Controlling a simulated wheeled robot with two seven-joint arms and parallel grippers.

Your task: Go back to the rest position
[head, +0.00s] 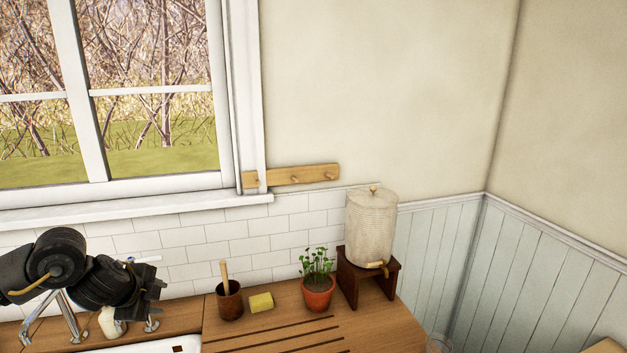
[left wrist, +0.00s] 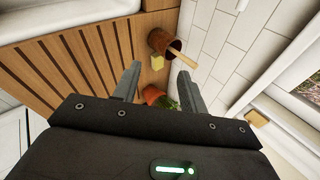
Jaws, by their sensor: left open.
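My left gripper (head: 154,288) is at the end of the black arm that comes in from the left, in the lower left of the head view, above the sink area. In the left wrist view its two fingers (left wrist: 160,72) stand apart, with nothing held between them. Past the fingers the counter shows. My right gripper is in neither view.
On the wooden counter (head: 215,341) stand a brown pot with a wooden handle (head: 229,304), a yellow sponge (head: 261,303), a potted plant (head: 317,292) and a dispenser (head: 371,225) on a stand (head: 351,278). Taps (head: 70,318) rise near the arm. A window (head: 150,90) is behind.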

